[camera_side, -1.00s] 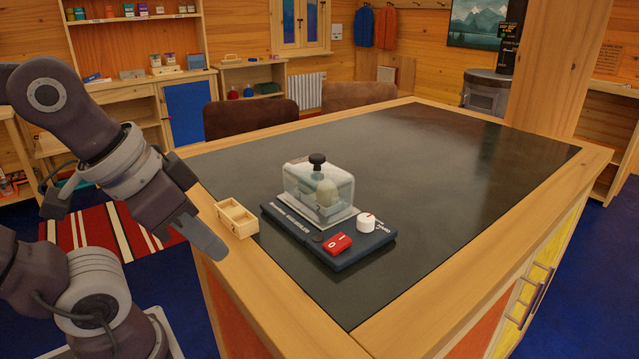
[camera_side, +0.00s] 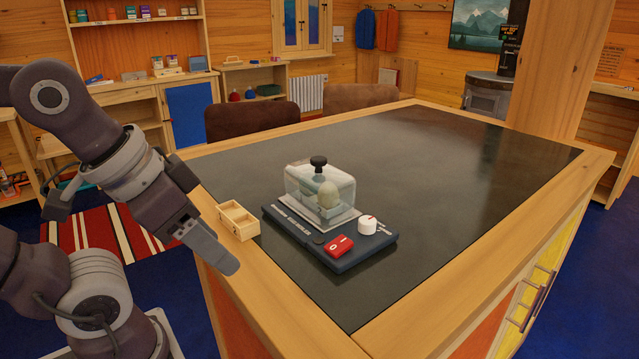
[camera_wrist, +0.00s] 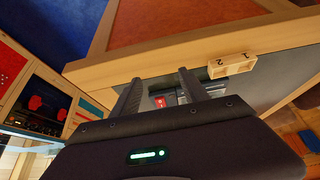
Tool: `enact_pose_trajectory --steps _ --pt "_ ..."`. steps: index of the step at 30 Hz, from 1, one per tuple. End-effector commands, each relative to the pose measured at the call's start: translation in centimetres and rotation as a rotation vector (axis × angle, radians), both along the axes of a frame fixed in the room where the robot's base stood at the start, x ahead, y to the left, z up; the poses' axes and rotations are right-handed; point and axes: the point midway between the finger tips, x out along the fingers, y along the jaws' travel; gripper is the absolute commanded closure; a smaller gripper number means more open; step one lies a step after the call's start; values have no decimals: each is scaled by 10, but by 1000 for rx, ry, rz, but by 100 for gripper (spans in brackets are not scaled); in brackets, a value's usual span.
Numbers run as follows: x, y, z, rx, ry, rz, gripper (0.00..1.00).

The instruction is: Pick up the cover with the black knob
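A clear box-shaped cover (camera_side: 301,180) with a black knob (camera_side: 318,161) on top stands on the dark blue base (camera_side: 345,262) of a device on the table. A pale egg-shaped thing shows inside it. The base carries a red switch (camera_side: 339,246) and a white dial (camera_side: 367,225) at its front. My gripper (camera_side: 228,264) is at the table's near left corner, left of and in front of the device, apart from it. In the wrist view my gripper (camera_wrist: 158,84) has its two fingers spread with nothing held; the red switch (camera_wrist: 160,101) shows between them, and the cover is not clearly visible.
A small two-compartment wooden box (camera_side: 238,220) sits left of the device, close to my gripper; it also shows in the wrist view (camera_wrist: 232,65). The dark tabletop (camera_side: 440,150) behind and right of the device is clear. Two brown chairs stand along the far side.

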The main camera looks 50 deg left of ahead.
Motion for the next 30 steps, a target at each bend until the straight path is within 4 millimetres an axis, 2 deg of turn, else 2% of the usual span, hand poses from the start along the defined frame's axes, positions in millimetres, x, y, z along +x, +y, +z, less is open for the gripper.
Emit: enact_pose_trajectory --steps 8,11,13,15,18,21,26,30 --pt "4 4 1 9 -10 11 48" --pt "45 41 12 99 -126 116 48" --pt "95 89 33 211 -291 204 48" --pt "144 131 59 302 -476 215 48" --pt "194 155 76 310 -666 88 48" --pt "211 148 64 181 -728 -88 48" --pt "199 126 38 -46 -696 -255 48" --pt "199 117 30 -112 -677 -293 48"
